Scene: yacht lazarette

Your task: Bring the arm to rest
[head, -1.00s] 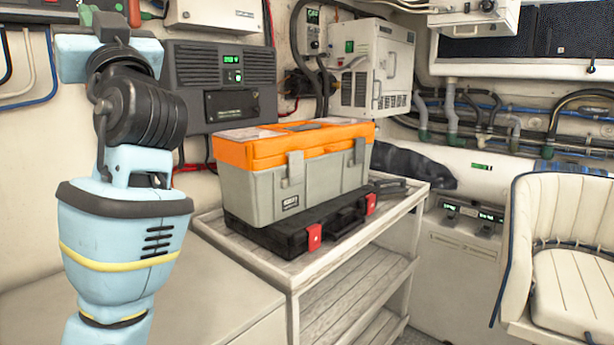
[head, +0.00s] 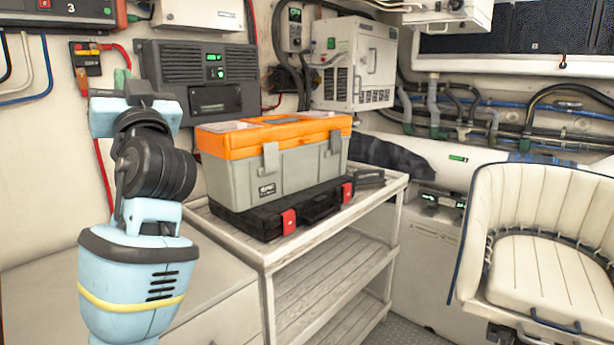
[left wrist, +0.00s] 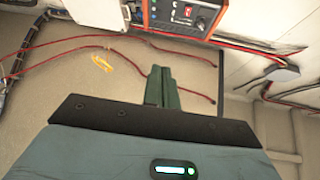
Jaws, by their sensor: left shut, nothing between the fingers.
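My left arm stands raised at the left of the head view, its forearm pointing up. My left gripper (head: 122,80) is at its top, in front of the cream wall and left of the dark grey wall unit. In the left wrist view its two dark green fingers (left wrist: 162,88) are together with nothing between them. The fingers point toward a wall with red cables; I cannot tell how far off it is. My right gripper is in neither view.
An orange and grey toolbox (head: 270,165) sits on a black case (head: 285,212) on a slatted shelf unit (head: 268,258). A cream seat (head: 545,240) stands at the right. A little floor shows between shelf and seat.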

